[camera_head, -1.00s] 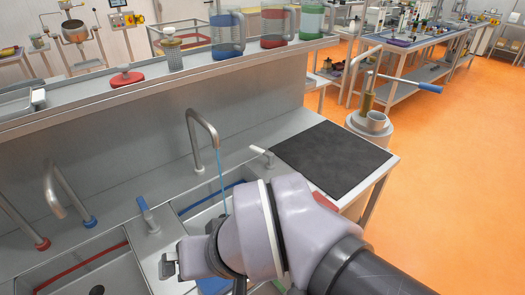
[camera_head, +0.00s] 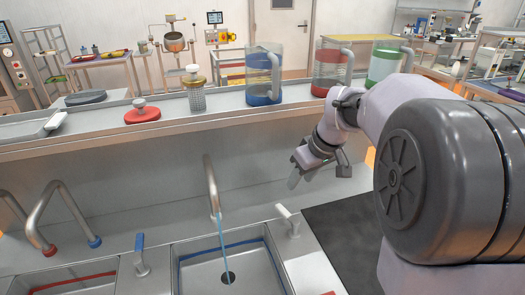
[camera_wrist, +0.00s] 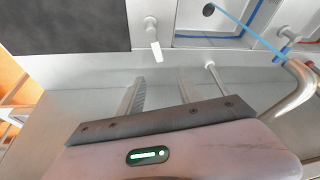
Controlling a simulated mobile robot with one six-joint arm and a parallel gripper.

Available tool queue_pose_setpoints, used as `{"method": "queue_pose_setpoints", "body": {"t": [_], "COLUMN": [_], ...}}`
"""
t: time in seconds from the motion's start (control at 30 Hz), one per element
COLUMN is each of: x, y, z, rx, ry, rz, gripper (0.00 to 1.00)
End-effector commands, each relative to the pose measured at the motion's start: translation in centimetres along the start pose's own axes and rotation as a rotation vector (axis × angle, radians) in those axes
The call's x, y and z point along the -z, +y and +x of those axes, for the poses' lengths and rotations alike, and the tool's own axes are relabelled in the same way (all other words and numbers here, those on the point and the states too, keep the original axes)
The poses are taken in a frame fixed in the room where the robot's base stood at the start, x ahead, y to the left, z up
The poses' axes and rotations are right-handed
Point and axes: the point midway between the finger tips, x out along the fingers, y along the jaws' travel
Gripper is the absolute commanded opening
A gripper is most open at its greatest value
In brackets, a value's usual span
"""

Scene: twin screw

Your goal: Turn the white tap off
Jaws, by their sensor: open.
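The white tap handle (camera_head: 287,215) stands at the right rim of the right sink, its lever tilted up to the left. In the wrist view the same handle (camera_wrist: 154,40) lies just beyond the fingertips. A metal spout (camera_head: 211,188) pours a thin blue stream of water (camera_head: 222,245) into the basin (camera_head: 205,270). My gripper (camera_head: 318,174) is above and behind the handle, to its right, in front of the steel back panel. Its fingers (camera_wrist: 160,82) are apart, with nothing between them, and do not touch the handle.
A blue-handled tap (camera_head: 140,252) stands between the two sinks. A shelf (camera_head: 180,120) above holds a blue jug (camera_head: 263,75), a red jug (camera_head: 328,70) and a green jug (camera_head: 385,65). A dark mat (camera_head: 345,235) lies right of the sink.

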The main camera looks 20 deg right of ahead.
Motion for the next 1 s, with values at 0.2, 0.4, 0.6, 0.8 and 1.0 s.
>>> {"method": "queue_pose_setpoints", "body": {"t": [0.2,0.4,0.6,0.8,1.0], "x": [0.0,-0.1,-0.1,0.1,0.1], "y": [1.1,1.1,1.0,1.0,1.0], "z": [3.3,9.6,15.1,17.7,18.2], "rx": [0.004,0.004,0.004,0.002,0.001], "ry": [-0.006,-0.007,-0.007,-0.005,-0.004], "rz": [-0.031,-0.031,-0.03,-0.029,-0.029], "gripper": [0.42,0.42,0.42,0.42,0.42]}}
